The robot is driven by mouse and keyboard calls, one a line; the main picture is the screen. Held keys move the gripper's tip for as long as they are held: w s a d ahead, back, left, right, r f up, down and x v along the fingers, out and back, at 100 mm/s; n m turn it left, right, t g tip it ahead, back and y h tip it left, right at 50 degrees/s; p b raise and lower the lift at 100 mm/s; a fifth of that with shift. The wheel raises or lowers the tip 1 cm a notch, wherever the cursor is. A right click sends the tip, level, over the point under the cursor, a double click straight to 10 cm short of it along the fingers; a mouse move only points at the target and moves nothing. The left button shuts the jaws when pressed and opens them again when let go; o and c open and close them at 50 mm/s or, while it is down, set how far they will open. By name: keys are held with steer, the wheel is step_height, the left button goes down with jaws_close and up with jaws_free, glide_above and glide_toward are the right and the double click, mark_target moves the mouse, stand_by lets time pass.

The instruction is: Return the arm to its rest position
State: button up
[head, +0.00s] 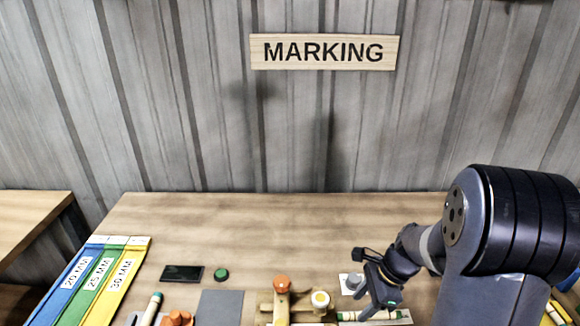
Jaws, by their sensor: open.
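My arm comes in from the right side of the head view, over the right part of the wooden table (290,222). My gripper (376,312) hangs low near the table's front edge, pointing down. Its jaws are open, and I see nothing held between them. Just below and beside it lies a pale strip with green marks (398,316); I cannot tell whether the gripper touches it. The fingertips are small and close to the bottom of the view.
A wooden fixture with orange and yellow knobs (283,285) stands left of my gripper. Further left are a grey mat (219,308), a green button (221,274), a black panel (182,273) and coloured size lanes (97,278). A "MARKING" sign (324,52) hangs behind. The table's back is clear.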

steer(key=v, duration=0.5)
steer(key=shift+r, duration=0.4)
steer(key=shift+s, duration=0.1)
